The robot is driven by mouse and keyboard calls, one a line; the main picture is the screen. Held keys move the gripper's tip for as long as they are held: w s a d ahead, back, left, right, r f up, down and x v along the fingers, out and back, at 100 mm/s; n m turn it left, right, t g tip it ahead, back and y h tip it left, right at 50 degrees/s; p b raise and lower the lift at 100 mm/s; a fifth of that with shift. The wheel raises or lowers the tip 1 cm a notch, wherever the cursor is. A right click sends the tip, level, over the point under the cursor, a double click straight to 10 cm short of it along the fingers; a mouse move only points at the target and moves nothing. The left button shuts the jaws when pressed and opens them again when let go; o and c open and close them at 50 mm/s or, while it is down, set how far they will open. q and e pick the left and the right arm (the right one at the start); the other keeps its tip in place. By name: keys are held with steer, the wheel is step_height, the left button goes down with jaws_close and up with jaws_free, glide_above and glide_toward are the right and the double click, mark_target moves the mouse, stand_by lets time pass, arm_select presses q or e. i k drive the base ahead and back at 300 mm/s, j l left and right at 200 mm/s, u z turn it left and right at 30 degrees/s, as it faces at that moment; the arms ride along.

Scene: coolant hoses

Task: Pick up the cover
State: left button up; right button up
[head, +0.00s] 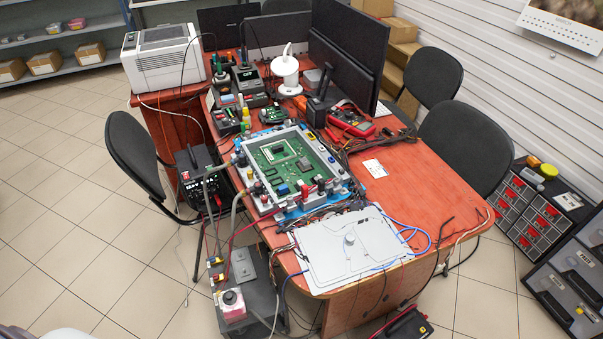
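A flat light-grey plate with a round knob near its middle, which looks like the cover (330,262), lies at the near end of the red-brown table. Its near edge reaches about the table's front edge. Dark cables and a blue cable run around it, and some appear to pass under its far edge. Just behind it a green circuit board (283,162) sits in a grey frame with several coloured hoses and fittings around it. Neither of my grippers shows in the head view.
The red-brown table (395,168) also bears a multimeter (350,118), monitors (345,50) and loose cables. A black cart (245,290) with hoses stands left of the near end. Chairs (137,150) flank the table. Tiled floor (85,240) is open at the left.

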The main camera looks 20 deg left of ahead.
mark_target(329, 269)
steer(key=i+l+u, duration=0.1)
steer(key=l, duration=0.3)
steer(key=i+l+u, duration=0.1)
steer(key=l, duration=0.3)
steer(key=i+l+u, duration=0.1)
steer(key=l, duration=0.3)
steer(key=i+l, duration=0.2)
steer(key=l, duration=0.2)
steer(key=u, duration=0.05)
